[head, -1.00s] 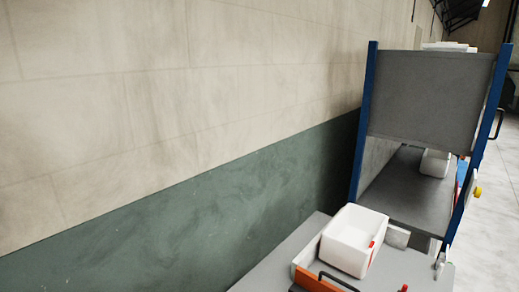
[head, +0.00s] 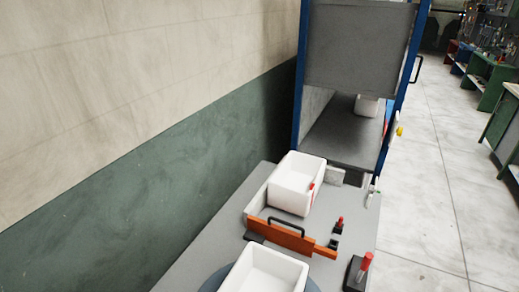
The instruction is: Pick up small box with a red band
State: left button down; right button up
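A small white open box (head: 293,184) with a red mark near its right corner stands on the grey table, behind the orange bar. Only a little red shows on it, so I cannot tell whether it is a full band. A second white open box (head: 263,270) sits at the bottom edge, partly cut off, on a dark round base; no red shows on it. A third white box (head: 367,106) stands inside the blue-framed press, partly hidden by its grey panel. Neither of my grippers is in view.
The grey table (head: 218,232) carries an orange bar (head: 290,238) with a black handle and red-topped clamps (head: 365,262). The blue-framed press (head: 299,80) stands at the table's far end. A wall runs along the left. Open floor (head: 440,220) lies to the right.

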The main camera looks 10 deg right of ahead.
aim_at(294, 187)
jog(key=i+l+u, duration=0.4)
jog(key=l, duration=0.6)
jog(key=i+l+u, duration=0.4)
jog(key=l, duration=0.65)
jog(key=l+u, duration=0.4)
jog(key=l, duration=0.7)
jog(key=l+u, duration=0.4)
jog(key=l, duration=0.75)
